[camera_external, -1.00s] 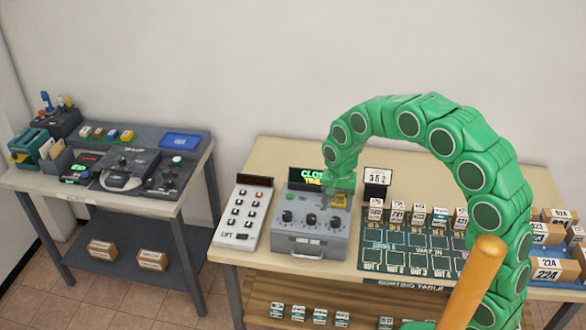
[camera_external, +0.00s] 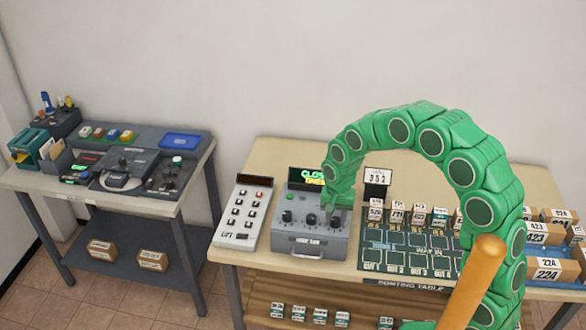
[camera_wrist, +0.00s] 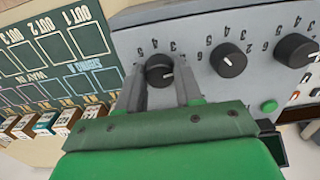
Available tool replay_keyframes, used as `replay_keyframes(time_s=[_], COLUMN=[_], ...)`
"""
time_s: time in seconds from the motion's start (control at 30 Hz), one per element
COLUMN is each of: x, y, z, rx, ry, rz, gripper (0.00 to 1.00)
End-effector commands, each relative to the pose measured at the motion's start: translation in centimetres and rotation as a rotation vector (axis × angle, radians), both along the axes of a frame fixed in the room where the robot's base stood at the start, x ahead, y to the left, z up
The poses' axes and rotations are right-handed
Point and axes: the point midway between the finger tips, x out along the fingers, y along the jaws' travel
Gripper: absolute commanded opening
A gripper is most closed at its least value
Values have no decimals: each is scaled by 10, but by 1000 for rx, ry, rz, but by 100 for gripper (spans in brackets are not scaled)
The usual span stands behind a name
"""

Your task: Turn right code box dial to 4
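The grey code box (camera_external: 320,240) stands on the table with three black dials in a row. The right dial (camera_wrist: 159,69) shows in the wrist view between the two grey fingers of my gripper (camera_wrist: 163,85). The fingers stand on either side of it, apart, with little room beside the knob; I cannot tell whether they touch it. Its white pointer mark faces right in the wrist view. The digits around it are partly hidden by the fingers, so its setting is unclear. My gripper (camera_external: 338,212) is over the box's right side in the external view.
The middle dial (camera_wrist: 228,60) and left dial (camera_wrist: 295,50) sit close beside the gripper. A keypad (camera_external: 241,214) is left of the box. A lit display (camera_external: 307,178) stands behind.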

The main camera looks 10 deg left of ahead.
Motion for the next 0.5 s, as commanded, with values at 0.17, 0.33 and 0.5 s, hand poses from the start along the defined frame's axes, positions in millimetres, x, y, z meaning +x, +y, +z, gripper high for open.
replay_keyframes(time_s=[0.17, 0.33, 0.5], x=[0, 0, 0], y=[0, 0, 0], z=[0, 0, 0], rx=[0, 0, 1], ry=[0, 0, 0], rz=[0, 15, 72], gripper=[5, 5, 5])
